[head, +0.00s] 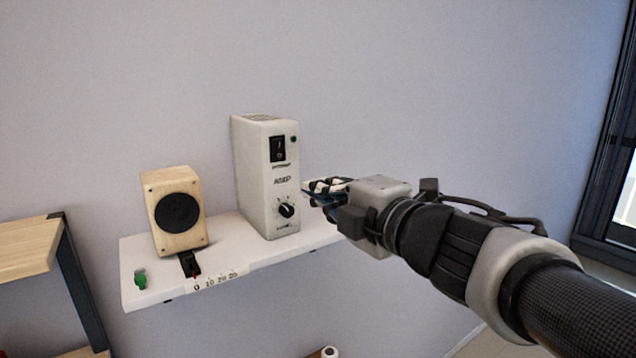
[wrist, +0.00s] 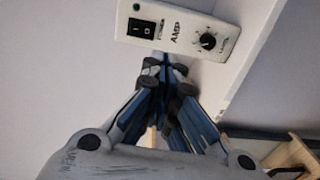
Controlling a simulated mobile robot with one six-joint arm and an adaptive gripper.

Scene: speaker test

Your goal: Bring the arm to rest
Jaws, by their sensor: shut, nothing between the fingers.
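My gripper (head: 318,190) is at the end of my arm, which reaches in from the lower right in the head view. It points left, at the right side of the white amplifier (head: 268,180), near its dial. In the wrist view my gripper (wrist: 166,65) is shut and empty, with its fingers together. The amplifier also shows in the wrist view (wrist: 180,36), just beyond the fingertips, with a black rocker switch and a dial. I cannot tell whether the fingertips touch it.
The amplifier stands on a white wall shelf (head: 140,293). A wooden speaker (head: 178,212) stands to its left, with a black slider (head: 189,264) and number scale before it. A green object (head: 140,279) lies at the left end. A wooden table (head: 28,245) is far left.

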